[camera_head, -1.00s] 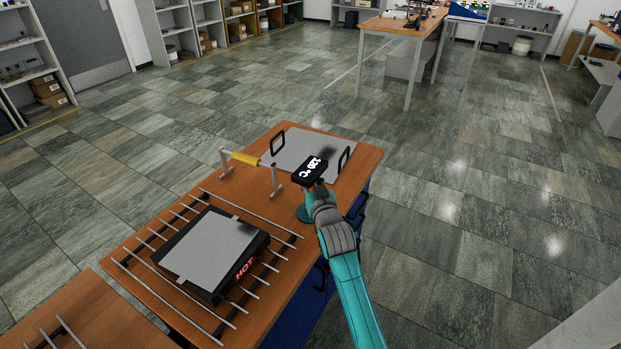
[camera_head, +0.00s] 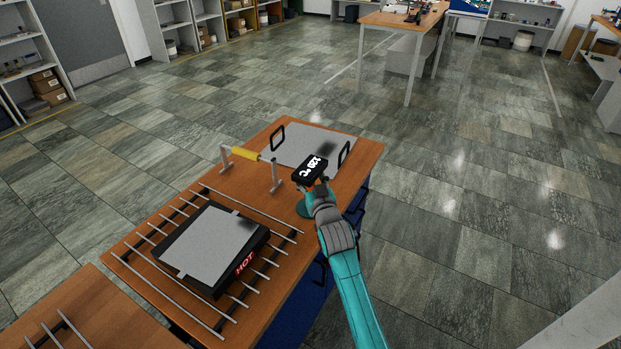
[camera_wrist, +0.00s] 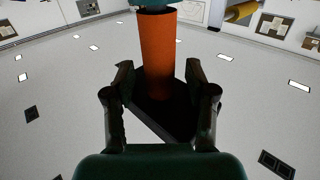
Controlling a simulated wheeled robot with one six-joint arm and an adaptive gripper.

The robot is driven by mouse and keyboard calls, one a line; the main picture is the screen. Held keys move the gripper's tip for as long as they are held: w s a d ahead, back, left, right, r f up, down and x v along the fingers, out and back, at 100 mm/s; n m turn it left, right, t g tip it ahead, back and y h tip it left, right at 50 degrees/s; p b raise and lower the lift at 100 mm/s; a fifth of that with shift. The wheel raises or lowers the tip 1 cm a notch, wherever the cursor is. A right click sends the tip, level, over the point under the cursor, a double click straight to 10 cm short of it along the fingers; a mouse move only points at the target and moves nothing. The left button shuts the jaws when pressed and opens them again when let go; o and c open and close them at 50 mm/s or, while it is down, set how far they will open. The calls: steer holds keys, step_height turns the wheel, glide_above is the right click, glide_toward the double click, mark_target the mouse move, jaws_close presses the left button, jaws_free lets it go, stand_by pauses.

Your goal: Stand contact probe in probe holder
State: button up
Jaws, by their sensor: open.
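The contact probe has an orange handle (camera_wrist: 158,50) and a black head with a display reading 120 °C (camera_head: 310,169). It stands about upright over a teal round holder (camera_head: 304,209) on the wooden table. In the wrist view the picture seems inverted, with the teal holder (camera_wrist: 152,4) at the top and the black head (camera_wrist: 160,112) below. My gripper (camera_wrist: 160,78) is open, with a finger on each side of the orange handle; it also shows in the head view (camera_head: 317,193). Whether the fingers touch the handle is unclear. The probe's lower end is hidden.
A black hot plate marked HOT (camera_head: 245,263) with a grey sheet (camera_head: 210,243) lies among metal rods to the left. A yellow roller on a stand (camera_head: 245,153) and a grey plate with black handles (camera_head: 300,143) are behind. Floor to the right is clear.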

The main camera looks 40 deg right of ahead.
steer(key=v, duration=1.2)
stand_by(0.5)
steer(key=s+a+f+n+y, duration=0.1)
steer(key=s+a+f+y, duration=0.1)
steer(key=s+a+f, duration=0.45)
steer(key=s+a+f+n+y, duration=0.2)
steer(key=s+a+f, duration=0.1)
steer(key=s+a, duration=0.65)
steer(key=s+a+r+n+y, duration=0.1)
steer(key=s+a+r, duration=0.1)
steer(key=s, duration=0.9)
steer(key=s+a+r+n+g+y, duration=0.1)
steer(key=s+a+r+y, duration=0.1)
steer(key=s, duration=1)
steer(key=shift+a+g+y, duration=0.3)
steer(key=shift+a, duration=0.5)
